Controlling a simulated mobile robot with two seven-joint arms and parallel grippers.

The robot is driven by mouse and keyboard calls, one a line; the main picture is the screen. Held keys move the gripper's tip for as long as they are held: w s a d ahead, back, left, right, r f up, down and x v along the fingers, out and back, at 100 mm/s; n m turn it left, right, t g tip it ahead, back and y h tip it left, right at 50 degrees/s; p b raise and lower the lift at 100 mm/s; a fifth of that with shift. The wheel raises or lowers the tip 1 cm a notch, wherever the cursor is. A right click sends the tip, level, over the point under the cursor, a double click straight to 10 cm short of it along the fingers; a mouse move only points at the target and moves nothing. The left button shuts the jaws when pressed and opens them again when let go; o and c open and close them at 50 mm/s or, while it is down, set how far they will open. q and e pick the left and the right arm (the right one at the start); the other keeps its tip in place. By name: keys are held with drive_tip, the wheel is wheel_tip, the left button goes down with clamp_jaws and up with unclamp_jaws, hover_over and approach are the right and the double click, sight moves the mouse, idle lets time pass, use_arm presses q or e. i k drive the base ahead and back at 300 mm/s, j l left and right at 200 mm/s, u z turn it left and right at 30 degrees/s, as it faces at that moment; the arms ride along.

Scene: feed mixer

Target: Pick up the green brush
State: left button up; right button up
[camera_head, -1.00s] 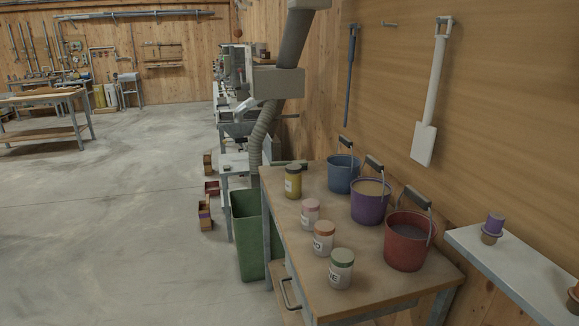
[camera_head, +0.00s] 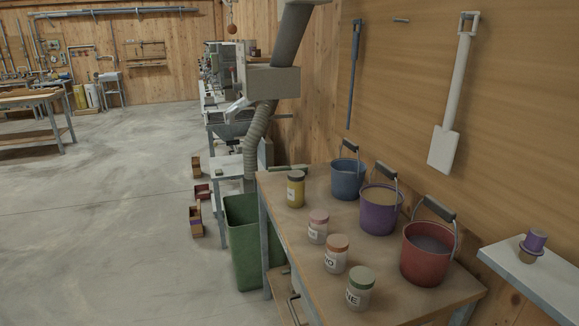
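A thin green object (camera_head: 288,168) lies at the far edge of the wooden workbench (camera_head: 335,218), behind the yellow jar. It may be the green brush, but it is too small to tell. Neither of my grippers shows in the head view.
Blue (camera_head: 346,180), purple (camera_head: 379,212) and red (camera_head: 427,256) buckets stand along the bench's wall side. Several lidded jars, including a yellow one (camera_head: 296,190), line its left side. A green bin (camera_head: 243,245) stands beside the bench. A white shelf (camera_head: 530,275) is at right. Open floor lies left.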

sight(302, 166)
drive_tip(key=i+j, duration=0.55)
drive_tip(key=i+j+z, duration=0.1)
drive_tip(key=i+j, duration=0.45)
drive_tip(key=j, duration=0.15)
drive_tip(key=i+j, duration=0.5)
drive_tip(key=j, duration=0.2)
drive_tip(key=l+z, duration=0.05)
